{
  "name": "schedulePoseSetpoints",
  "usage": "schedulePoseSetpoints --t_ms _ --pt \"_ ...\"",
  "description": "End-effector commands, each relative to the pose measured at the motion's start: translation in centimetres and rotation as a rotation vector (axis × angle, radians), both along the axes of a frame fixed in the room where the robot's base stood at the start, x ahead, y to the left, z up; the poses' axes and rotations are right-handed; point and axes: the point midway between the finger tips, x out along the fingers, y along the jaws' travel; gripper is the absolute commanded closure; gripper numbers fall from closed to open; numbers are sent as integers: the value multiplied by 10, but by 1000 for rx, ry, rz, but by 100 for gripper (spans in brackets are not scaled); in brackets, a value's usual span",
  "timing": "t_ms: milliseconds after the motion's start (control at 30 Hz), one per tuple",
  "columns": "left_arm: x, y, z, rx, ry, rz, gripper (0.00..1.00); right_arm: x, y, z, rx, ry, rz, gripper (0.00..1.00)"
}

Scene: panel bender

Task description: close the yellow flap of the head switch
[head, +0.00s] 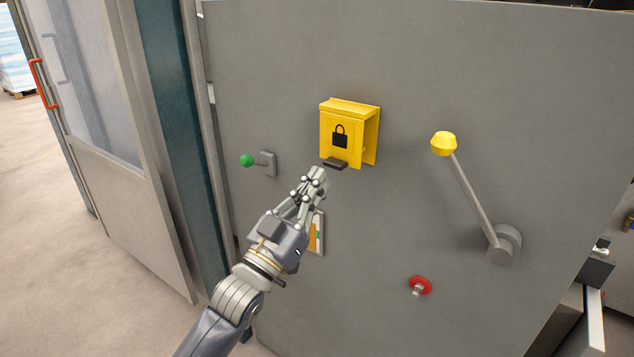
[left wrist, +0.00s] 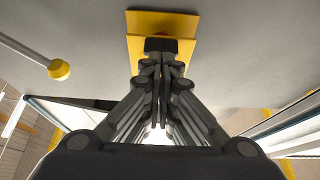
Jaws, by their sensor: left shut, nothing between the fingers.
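The yellow flap (head: 338,128) carries a black padlock sign and has a dark tab (head: 335,164) at its lower edge. It hangs from the top of a yellow housing on the grey panel. Its front stands out from the yellow back plate (head: 371,145), with a gap showing at the right side. My left gripper (head: 317,174) is shut and empty, just below and left of the tab; I cannot tell whether it touches. In the left wrist view yellow plate (left wrist: 180,22) lies beyond the shut fingers (left wrist: 161,68). My right gripper is not in view.
A lever with a yellow knob (head: 443,144) stands right of the flap. A green-knobbed handle (head: 247,160) is at the left and a red button (head: 420,285) lower right. A small orange and white plate (head: 318,233) is partly behind my gripper. The grey panel (head: 480,60) is otherwise mostly bare.

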Motion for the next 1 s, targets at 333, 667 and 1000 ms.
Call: schedulePoseSetpoints --t_ms 333,667,1000 --pt "-49 36 -33 3 4 1 100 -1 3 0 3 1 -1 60" --pt "-79 57 -50 1 1 0 100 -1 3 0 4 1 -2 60" --pt "-81 59 -51 0 0 0 100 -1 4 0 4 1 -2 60"
